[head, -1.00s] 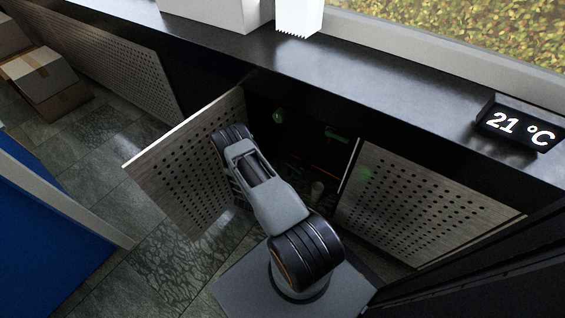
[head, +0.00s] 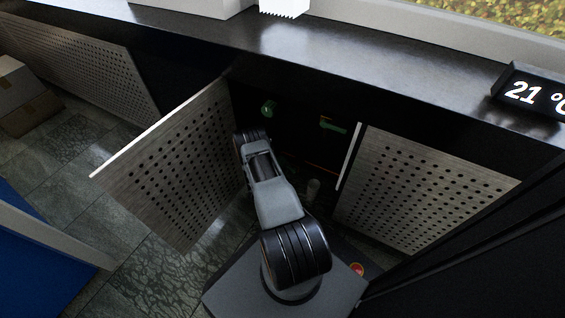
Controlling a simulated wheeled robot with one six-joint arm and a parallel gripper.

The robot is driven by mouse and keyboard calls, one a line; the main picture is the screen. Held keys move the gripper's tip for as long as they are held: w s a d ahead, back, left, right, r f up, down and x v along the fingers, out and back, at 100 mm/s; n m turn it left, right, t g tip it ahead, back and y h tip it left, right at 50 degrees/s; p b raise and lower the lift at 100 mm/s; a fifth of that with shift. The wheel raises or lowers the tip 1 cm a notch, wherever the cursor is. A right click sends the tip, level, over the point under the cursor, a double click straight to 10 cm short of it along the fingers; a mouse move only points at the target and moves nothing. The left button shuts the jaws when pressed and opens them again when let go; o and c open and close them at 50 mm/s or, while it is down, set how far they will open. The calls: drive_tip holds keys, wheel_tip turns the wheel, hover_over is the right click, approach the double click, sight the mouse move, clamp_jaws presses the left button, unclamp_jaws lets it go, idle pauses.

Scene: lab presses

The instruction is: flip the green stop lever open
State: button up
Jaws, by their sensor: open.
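Two green parts show in the dark opening between the perforated panels. One is a short green bar (head: 333,125), roughly level, on the right; it looks like a lever. The other is a rounded green piece (head: 268,109) on the left. I cannot tell for sure which one is the stop lever. My arm reaches down into the opening, below and between the two green parts. My gripper is hidden behind my own arm links, so its distance from either part does not show.
A perforated door (head: 175,165) stands swung out on the left. A perforated panel (head: 425,190) borders the opening on the right, with a pale upright edge. A black countertop (head: 330,65) overhangs the opening. A temperature display (head: 535,92) stands on it.

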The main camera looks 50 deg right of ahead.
drive_tip(key=shift+b+x, duration=0.3)
drive_tip(key=shift+x, duration=1)
drive_tip(key=shift+c, duration=0.2)
clamp_jaws()
